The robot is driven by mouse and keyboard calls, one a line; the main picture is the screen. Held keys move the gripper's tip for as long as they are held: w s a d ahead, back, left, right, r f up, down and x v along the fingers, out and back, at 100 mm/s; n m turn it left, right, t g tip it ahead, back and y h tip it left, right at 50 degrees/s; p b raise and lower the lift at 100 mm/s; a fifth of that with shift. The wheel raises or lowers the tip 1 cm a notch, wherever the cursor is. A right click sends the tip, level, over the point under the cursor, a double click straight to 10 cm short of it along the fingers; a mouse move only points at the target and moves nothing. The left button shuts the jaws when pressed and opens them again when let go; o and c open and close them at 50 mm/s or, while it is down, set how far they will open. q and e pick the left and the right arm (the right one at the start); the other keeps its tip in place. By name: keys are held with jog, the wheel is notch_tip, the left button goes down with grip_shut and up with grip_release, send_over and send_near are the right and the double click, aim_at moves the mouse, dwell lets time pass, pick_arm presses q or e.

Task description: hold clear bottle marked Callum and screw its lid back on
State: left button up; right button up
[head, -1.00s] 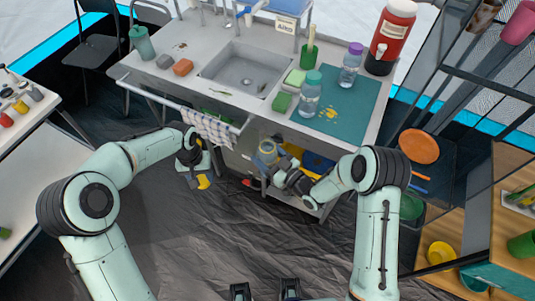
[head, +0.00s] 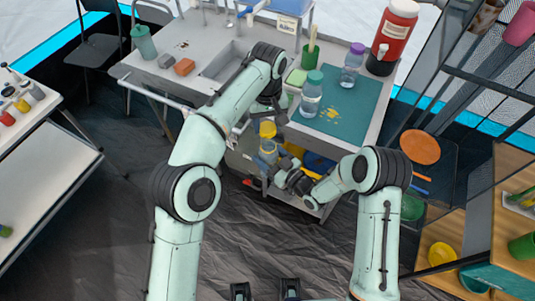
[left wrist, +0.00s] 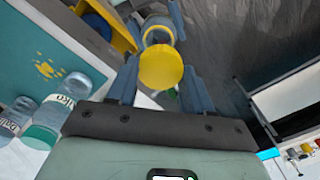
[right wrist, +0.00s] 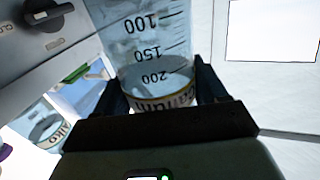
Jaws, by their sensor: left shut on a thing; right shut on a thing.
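The clear bottle (head: 267,149) is upright in front of the counter, with its mouth open. My right gripper (head: 281,167) is shut around it. In the right wrist view the bottle (right wrist: 155,45) shows measuring marks and a yellow label band, partly hidden, reading Callum. My left gripper (head: 267,119) is shut on the yellow lid (head: 267,129), above the bottle. In the left wrist view the lid (left wrist: 161,66) sits between the fingers, and the bottle's rim (left wrist: 158,22) shows just past it. The lid looks apart from the bottle and slightly to one side.
The counter holds a teal-lidded bottle (head: 311,95), a purple-lidded bottle (head: 351,66), a teal mat (head: 355,105) and a red dispenser (head: 393,38). The sink (head: 222,62) is partly behind my left arm. Yellow and blue items lie on the shelf under the counter.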

pick_arm(q)
jog(key=shift+d+r, duration=0.15)
jog(key=shift+d, duration=0.05)
jog(key=shift+f, duration=2.05)
jog(key=shift+f, duration=0.1)
jog(key=shift+f, duration=0.8)
jog(key=shift+f, duration=0.55)
